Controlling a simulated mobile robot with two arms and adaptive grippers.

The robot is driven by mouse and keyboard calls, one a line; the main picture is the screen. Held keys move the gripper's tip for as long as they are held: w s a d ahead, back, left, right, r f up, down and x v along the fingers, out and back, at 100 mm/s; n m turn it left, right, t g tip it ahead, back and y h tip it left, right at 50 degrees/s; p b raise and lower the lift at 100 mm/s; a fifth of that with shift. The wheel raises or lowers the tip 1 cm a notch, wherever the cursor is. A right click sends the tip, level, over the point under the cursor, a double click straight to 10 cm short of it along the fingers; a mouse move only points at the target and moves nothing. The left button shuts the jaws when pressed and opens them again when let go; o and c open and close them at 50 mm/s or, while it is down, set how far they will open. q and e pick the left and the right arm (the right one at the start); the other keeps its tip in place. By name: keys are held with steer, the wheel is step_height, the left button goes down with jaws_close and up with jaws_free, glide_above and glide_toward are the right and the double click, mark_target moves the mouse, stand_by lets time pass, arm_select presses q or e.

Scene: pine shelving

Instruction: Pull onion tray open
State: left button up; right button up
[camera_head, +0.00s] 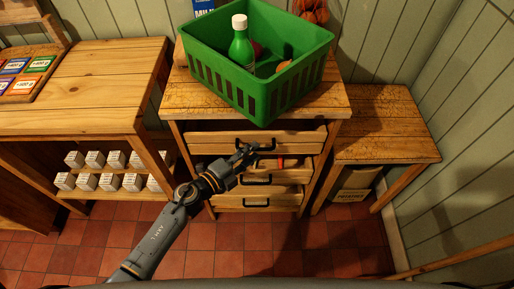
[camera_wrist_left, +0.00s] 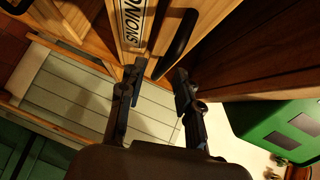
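The wooden drawer unit (camera_head: 338,97) stands in the middle of the head view, with several stacked trays that have black handles. In the left wrist view a white label reading "ONIONS" (camera_wrist_left: 133,22) sits on a tray front beside a black handle (camera_wrist_left: 177,40). My left gripper (camera_head: 246,152) is in front of the top tray's handle in the head view. In the wrist view its two fingers (camera_wrist_left: 156,84) are apart with nothing gripped, and the near end of the handle lies just beyond the tips. Contact cannot be told. My right gripper is not in view.
A green crate (camera_head: 215,78) with a bottle (camera_head: 241,50) stands on top of the unit. A wooden table (camera_head: 85,95) with small boxes below is at left. A lower bench (camera_head: 385,130) with a bin (camera_head: 352,184) is at right. The tiled floor in front is clear.

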arm_select(q)
steer(key=shift+x, duration=1.45)
steer(key=shift+a, duration=0.1)
steer(key=shift+c, duration=0.4)
jaws_close()
